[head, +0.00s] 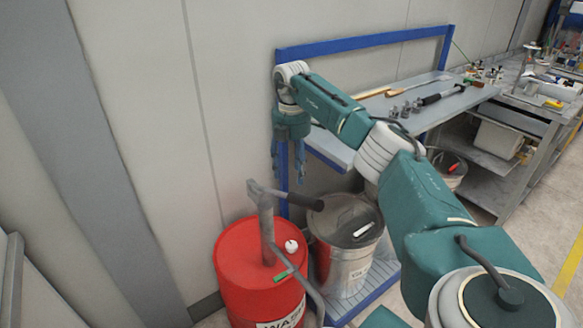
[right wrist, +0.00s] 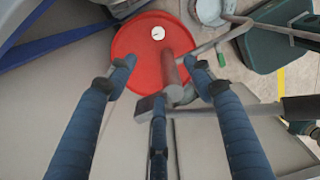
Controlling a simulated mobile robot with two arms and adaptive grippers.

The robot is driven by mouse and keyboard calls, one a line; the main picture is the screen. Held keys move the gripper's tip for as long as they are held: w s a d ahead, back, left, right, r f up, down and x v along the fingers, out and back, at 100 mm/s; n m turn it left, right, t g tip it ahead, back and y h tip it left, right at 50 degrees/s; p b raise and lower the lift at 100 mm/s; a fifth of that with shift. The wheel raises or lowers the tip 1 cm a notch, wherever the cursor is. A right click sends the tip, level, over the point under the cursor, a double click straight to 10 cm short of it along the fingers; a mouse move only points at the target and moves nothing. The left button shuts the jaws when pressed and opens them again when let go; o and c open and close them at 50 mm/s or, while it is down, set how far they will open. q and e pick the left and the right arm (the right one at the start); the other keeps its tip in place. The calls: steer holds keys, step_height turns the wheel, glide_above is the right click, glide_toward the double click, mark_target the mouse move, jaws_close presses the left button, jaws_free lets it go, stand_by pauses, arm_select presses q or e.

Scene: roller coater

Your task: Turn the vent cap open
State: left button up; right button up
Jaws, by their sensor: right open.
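The vent cap (head: 291,246) is a small white cap on top of the red drum (head: 237,256), right of the pump. It also shows in the right wrist view as a white disc (right wrist: 158,33) near the top. My right gripper (head: 287,172) is open and empty, with its blue fingers pointing down, above the drum and apart from the cap. In the right wrist view the fingers (right wrist: 161,72) are spread, and the cap lies beyond their tips. My left gripper is not in view.
A grey hand pump (head: 266,225) with a dark handle (head: 305,201) rises from the drum, between my right gripper and the drum top. A metal bin (head: 343,262) stands to the right. A blue-framed workbench (head: 440,112) with tools is behind.

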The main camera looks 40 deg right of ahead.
arm_select(q)
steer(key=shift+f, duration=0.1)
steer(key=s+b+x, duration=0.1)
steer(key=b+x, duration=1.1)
steer(key=b, duration=1.2)
arm_select(e)
steer(key=n, duration=1.9)
glide_toward(292, 245)
step_height(292, 245, down, 9)
steer(key=shift+r+b, duration=0.15)
steer(key=shift+b, duration=0.9)
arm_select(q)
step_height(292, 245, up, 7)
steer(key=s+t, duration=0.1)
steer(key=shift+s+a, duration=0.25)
arm_select(e)
steer(key=c, duration=1.1)
steer(key=shift+c, duration=0.2)
